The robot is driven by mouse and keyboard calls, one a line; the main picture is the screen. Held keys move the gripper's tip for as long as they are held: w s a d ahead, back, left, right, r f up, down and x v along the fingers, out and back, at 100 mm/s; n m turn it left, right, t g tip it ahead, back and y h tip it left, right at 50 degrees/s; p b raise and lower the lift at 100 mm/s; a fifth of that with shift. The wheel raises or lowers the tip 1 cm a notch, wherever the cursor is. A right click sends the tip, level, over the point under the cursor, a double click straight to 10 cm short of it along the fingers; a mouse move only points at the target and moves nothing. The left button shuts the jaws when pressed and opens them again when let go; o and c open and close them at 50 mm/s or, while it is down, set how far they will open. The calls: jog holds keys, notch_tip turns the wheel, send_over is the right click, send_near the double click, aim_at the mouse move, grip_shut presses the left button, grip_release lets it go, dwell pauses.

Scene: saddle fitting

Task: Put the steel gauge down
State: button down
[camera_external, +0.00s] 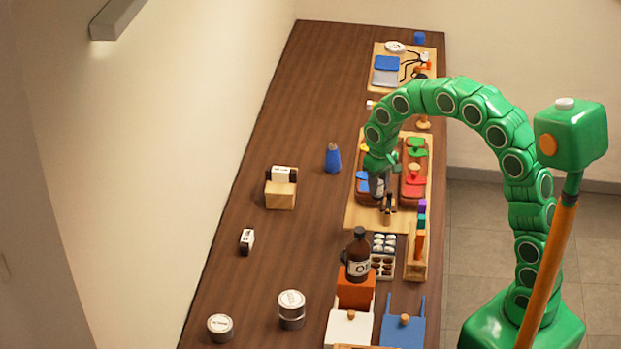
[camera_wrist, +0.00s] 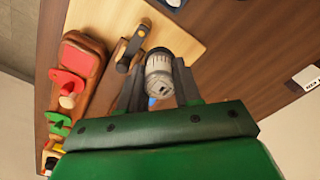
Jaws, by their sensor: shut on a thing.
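My gripper (camera_wrist: 158,90) is shut on the steel gauge (camera_wrist: 160,72), a pale grey cylinder with dark markings, held between its two dark fingers in the wrist view. In the external view my gripper (camera_external: 378,182) is low over the left part of the pale wooden board (camera_external: 362,220). The gauge is small and partly hidden there. Whether it touches anything below cannot be told. A brown block (camera_external: 413,187) with red and green pieces lies on the board to the right. A blue piece (camera_external: 362,180) shows beside the gripper.
A dark tool (camera_wrist: 133,46) lies close to the gauge. A blue bottle (camera_external: 332,158) and a wooden block (camera_external: 280,194) stand left of the board. An oil bottle (camera_external: 357,255) and an egg-like tray (camera_external: 383,257) stand in front. The table's left side is mostly clear.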

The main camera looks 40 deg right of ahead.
jog(key=w+d+f, duration=0.1)
jog(key=w+d, duration=0.2)
jog(key=d, duration=0.1)
jog(key=w+d+f, duration=0.1)
jog(key=w+d, duration=0.2)
jog(key=w+d+f, duration=0.1)
jog(key=w+d, duration=0.3)
jog(key=shift+d, duration=0.35)
jog(key=s+a+r, duration=0.2)
jog(key=s+a, duration=0.3)
jog(key=a, duration=0.2)
jog(key=s+a+r, duration=0.3)
jog(key=s+a, duration=0.3)
jog(key=a, duration=0.1)
jog(key=w+a+f, duration=0.1)
jog(key=w+f, duration=0.2)
jog(key=w, duration=0.1)
jog(key=w+f, duration=0.3)
jog(key=w, duration=0.1)
jog(key=w+a+f, duration=0.1)
jog(key=w+f, duration=0.2)
jog(key=w, duration=0.2)
jog(key=shift+a+f, duration=0.1)
jog(key=shift+a, duration=0.2)
jog(key=shift+w+f, duration=0.4)
jog(key=shift+f, duration=1.6)
jog(key=shift+f, duration=0.1)
